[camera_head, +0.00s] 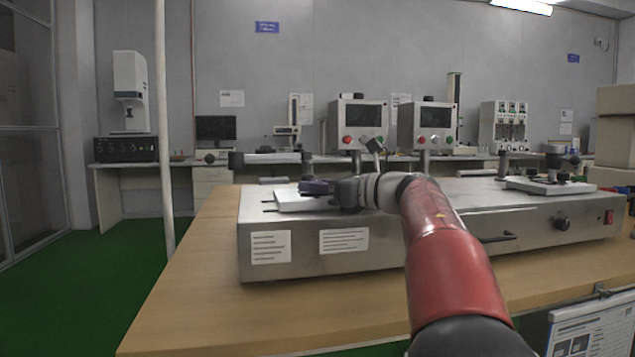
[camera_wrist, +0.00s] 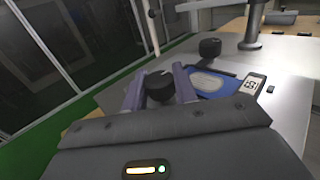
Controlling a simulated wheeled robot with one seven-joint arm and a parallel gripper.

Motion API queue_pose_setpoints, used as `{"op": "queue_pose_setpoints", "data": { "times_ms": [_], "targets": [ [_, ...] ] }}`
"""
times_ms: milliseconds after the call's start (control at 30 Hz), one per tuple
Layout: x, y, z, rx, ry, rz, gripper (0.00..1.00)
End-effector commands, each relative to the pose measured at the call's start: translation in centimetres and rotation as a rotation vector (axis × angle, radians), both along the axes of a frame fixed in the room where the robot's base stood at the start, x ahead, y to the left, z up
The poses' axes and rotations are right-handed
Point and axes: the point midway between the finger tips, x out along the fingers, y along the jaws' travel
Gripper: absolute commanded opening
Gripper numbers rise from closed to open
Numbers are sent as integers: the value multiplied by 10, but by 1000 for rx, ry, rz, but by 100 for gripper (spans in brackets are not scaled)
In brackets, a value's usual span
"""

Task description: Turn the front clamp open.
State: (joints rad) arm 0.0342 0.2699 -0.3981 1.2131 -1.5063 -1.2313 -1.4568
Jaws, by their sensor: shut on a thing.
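The front clamp's black knob (camera_wrist: 159,87) sits between the two grey-purple fingers of my gripper (camera_wrist: 157,78) in the wrist view. The fingers touch its sides and are shut on it. In the head view my gripper (camera_head: 317,187) is over the left end of the metal test machine (camera_head: 390,242), above a white plate (camera_head: 290,203); the knob is hidden there. A second black knob (camera_wrist: 210,47) stands apart, farther back in the wrist view. A blue piece (camera_wrist: 208,82) with a pale oval lies beside the held knob.
A small dark device with a light face (camera_wrist: 248,85) lies right of the blue piece. Two control boxes (camera_head: 358,125) with screens stand behind the machine. A second white plate (camera_head: 550,187) is at the machine's right. The wooden table (camera_head: 215,290) is bare in front.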

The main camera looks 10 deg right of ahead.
Motion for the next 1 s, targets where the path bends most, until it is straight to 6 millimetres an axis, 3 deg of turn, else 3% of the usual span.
{"op": "queue_pose_setpoints", "data": {
  "times_ms": [600, 633, 767, 1000],
  "targets": [
    [0, 0, 1, 4, -2, 43, 6],
    [0, 0, 1, 4, -2, 43, 30],
    [0, 0, 0, 3, -1, 43, 47],
    [0, 0, 0, 2, -1, 43, 49]
  ]
}}
